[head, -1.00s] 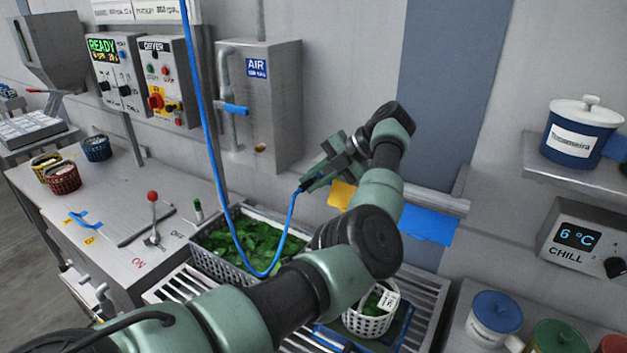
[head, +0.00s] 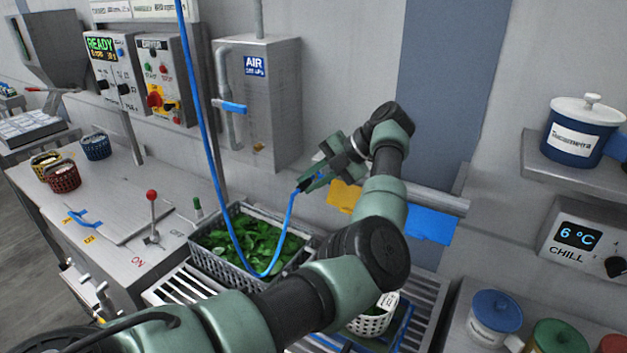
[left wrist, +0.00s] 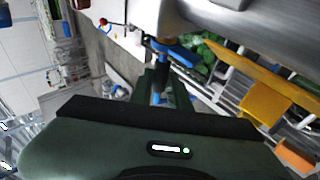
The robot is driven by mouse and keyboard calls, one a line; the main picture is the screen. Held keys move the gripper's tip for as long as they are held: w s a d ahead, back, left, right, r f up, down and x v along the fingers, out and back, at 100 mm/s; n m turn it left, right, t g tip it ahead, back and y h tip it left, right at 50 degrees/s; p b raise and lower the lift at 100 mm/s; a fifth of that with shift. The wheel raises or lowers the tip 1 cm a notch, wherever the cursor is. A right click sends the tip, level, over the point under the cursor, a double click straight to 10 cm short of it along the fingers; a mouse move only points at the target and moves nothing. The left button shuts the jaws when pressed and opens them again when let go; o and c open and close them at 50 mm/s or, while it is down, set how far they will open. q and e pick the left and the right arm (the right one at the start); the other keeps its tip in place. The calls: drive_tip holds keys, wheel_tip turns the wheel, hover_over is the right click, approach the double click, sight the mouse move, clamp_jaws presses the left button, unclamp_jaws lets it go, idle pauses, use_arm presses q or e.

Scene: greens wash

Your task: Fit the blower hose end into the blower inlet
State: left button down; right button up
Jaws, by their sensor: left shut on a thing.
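My left gripper (head: 309,181) is shut on the end of the blue hose (head: 204,115), in front of the wall and right of the grey AIR box (head: 270,105). The hose hangs from above, loops low over the crate of greens and rises to the gripper. In the left wrist view, blue hose (left wrist: 157,98) shows between the fingers. The AIR box has a pipe with a blue handle (head: 234,107) on its left and a small brownish spot low on its front. I cannot tell which part is the blower inlet. My right gripper is not in view.
A grey crate (head: 205,262) of green leaves stands below the hose loop. A lever with a red knob (head: 152,197) is on the bench at left. A white basket (head: 369,324) is partly hidden by my arm. Yellow and blue sheets (head: 432,224) lie along the wall rail.

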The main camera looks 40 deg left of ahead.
use_arm(q)
drive_tip(key=shift+s+f+g, duration=0.25)
drive_tip(key=shift+s+g, duration=0.05)
drive_tip(key=shift+s, duration=0.15)
drive_tip(key=shift+s+r, duration=0.55)
drive_tip(key=shift+s, duration=0.05)
drive_tip(key=shift+w+d+f, duration=0.1)
drive_tip(key=shift+w, duration=0.35)
drive_tip(key=shift+w, duration=0.25)
drive_tip(key=shift+w+b, duration=0.3)
drive_tip(key=shift+w, duration=0.2)
drive_tip(key=c, duration=1.3)
unclamp_jaws()
drive_tip(key=shift+w, duration=0.15)
